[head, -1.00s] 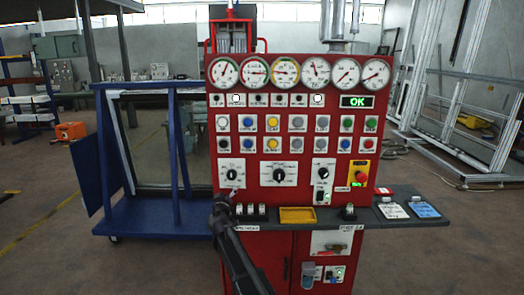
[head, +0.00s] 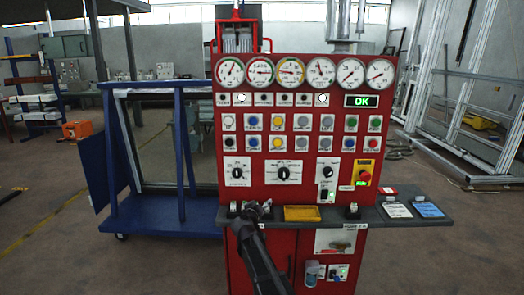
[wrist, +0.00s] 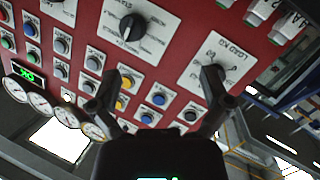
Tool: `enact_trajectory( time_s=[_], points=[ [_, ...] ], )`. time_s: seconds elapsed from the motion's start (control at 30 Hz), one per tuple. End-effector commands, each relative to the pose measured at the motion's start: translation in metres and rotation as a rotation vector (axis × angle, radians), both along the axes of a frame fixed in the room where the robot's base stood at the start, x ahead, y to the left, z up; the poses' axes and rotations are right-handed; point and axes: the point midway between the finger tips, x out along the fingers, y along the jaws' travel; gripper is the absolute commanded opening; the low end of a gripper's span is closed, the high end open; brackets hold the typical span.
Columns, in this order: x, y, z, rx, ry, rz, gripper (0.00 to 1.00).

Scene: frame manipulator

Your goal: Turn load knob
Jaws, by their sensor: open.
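The load knob (head: 237,171) is a small black dial on a white plate at the left of the red panel in the head view. In the wrist view its white plate (wrist: 190,80) is marked LOAD, and one fingertip covers much of the knob. My gripper (head: 254,209) is low in front of the panel, below and right of the load knob. In the wrist view my gripper (wrist: 165,88) is open, its two dark fingers spread and nothing between them. I cannot tell any contact with the panel.
A larger black knob (head: 283,174) is right of the load knob. Coloured buttons and gauges fill the panel above. A red emergency stop (head: 364,175) is at the right. A blue rack (head: 160,215) stands left.

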Motion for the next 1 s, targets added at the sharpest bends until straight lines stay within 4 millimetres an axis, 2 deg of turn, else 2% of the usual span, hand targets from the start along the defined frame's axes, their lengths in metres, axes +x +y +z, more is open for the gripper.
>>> enact_trajectory(
  time_s=[0.03,0.2,0.4,0.5,0.63,0.8,1.0],
  points=[
    [-0.013,-0.019,-0.006,0.013,0.030,-0.036,0.98],
    [-0.057,-0.082,-0.037,0.076,0.189,-0.180,0.98],
    [-0.120,-0.138,-0.077,0.165,0.423,-0.305,0.98],
    [-0.156,-0.157,-0.097,0.214,0.553,-0.342,0.98],
    [-0.204,-0.174,-0.120,0.286,0.726,-0.361,0.98],
    [-0.266,-0.181,-0.143,0.386,0.948,-0.337,0.98],
    [-0.314,-0.178,-0.155,0.474,1.122,-0.272,0.98]
  ],
)
